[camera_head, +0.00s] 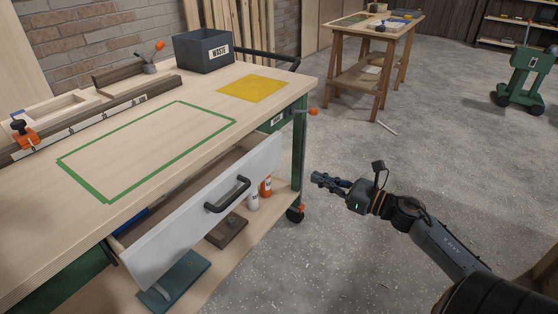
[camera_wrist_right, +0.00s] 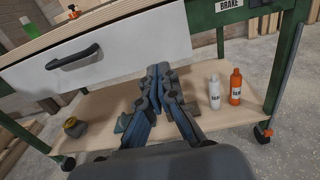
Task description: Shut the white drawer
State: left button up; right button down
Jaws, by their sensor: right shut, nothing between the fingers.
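The white drawer (camera_head: 200,219) stands pulled out from under the workbench top, with its front panel facing right. Its dark handle (camera_head: 228,195) is on the front panel. In the right wrist view the drawer front (camera_wrist_right: 110,50) and its handle (camera_wrist_right: 75,57) are at the upper left. My right gripper (camera_head: 317,178) is to the right of the drawer front, apart from it. In the right wrist view its fingers (camera_wrist_right: 158,70) are together with nothing between them, in front of the drawer's right end. My left gripper is not in view.
The workbench (camera_head: 150,130) has a lower shelf (camera_wrist_right: 195,83) with a white bottle (camera_wrist_right: 214,92) and an orange bottle (camera_wrist_right: 235,87). The floor around my right arm is clear.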

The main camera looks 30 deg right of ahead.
aim_at(270, 159)
jog(key=x, duration=1.3)
jog(key=shift+b, duration=0.35)
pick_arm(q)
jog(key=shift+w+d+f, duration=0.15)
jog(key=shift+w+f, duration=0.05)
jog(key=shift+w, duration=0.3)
pick_arm(e)
jog(key=shift+a, duration=0.1)
